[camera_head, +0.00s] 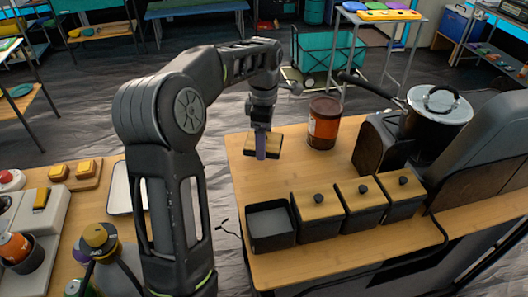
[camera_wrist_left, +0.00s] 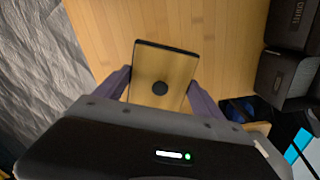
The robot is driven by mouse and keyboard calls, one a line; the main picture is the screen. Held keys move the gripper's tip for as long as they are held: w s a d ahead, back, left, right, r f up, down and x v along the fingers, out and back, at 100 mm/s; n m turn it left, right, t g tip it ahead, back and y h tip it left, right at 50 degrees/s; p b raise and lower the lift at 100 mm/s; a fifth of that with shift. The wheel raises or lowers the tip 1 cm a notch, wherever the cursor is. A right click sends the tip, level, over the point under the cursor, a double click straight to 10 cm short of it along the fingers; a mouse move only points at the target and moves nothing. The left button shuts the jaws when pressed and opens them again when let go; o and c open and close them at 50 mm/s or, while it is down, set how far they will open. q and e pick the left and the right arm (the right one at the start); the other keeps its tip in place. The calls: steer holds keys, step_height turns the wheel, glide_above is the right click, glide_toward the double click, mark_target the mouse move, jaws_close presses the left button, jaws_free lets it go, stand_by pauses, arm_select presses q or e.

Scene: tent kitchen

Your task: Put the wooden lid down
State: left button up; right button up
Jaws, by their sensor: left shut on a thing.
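A square wooden lid (camera_head: 275,143) with a dark edge is gripped by my left gripper (camera_head: 261,149) over the left back part of the wooden counter. In the left wrist view, the lid (camera_wrist_left: 178,66) lies between the purple fingers, with its round black knob (camera_wrist_left: 160,88) facing the camera. Whether the lid touches the counter is not clear. An open black box (camera_head: 271,230) without a lid stands in front of it at the counter's front left. My right gripper is not in view.
Three black boxes with wooden lids, left (camera_head: 318,204), middle (camera_head: 361,192) and right (camera_head: 401,182), stand in a row beside the open box. A brown canister (camera_head: 323,123) stands right of the held lid. The wooden counter (camera_head: 243,180) is bare between lid and boxes.

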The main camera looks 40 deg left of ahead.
arm_select(q)
steer(key=shift+f, duration=0.4)
steer(key=shift+f, duration=1.9)
steer(key=shift+f, duration=0.15)
steer(key=o, duration=1.4)
steer(key=shift+c, duration=0.2)
